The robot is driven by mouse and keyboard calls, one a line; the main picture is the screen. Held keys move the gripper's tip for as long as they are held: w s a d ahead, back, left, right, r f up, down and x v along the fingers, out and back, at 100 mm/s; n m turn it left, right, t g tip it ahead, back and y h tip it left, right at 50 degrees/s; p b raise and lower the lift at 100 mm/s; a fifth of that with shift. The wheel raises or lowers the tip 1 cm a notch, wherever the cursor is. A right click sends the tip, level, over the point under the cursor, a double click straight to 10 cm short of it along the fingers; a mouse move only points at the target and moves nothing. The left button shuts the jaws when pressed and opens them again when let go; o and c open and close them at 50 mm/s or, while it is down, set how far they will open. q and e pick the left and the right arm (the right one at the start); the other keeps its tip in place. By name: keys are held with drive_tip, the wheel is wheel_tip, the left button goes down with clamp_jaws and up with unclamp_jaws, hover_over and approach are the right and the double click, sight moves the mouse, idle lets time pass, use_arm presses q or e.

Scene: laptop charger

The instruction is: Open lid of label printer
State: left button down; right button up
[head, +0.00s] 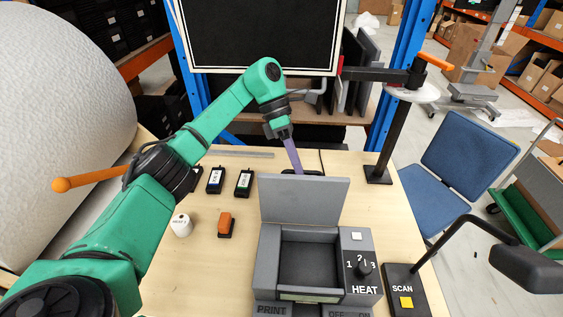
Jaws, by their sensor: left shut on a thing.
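The label printer (272,262) is a dark grey box at the front middle of the table, marked PRINT and HEAT. Its lid (306,200) stands raised, near upright, at the back of the printer, and the dark inside shows. My left gripper (300,172) is behind the lid's top edge, at the end of a purple wrist piece. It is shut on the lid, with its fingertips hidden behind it. My right gripper is not in view.
A black post (386,140) stands at the back right.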

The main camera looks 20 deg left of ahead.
use_arm(q)
drive_tip(key=shift+w+a+f+g, duration=0.3)
drive_tip(key=shift+w+f+g, duration=0.3)
drive_tip(key=shift+w+f, duration=0.05)
drive_tip(key=c, duration=0.9)
unclamp_jaws()
drive_tip(key=shift+c, duration=0.2)
drive_tip(key=shift+o, duration=0.3)
drive_tip(key=shift+r, duration=0.1)
drive_tip(key=shift+r, duration=0.15)
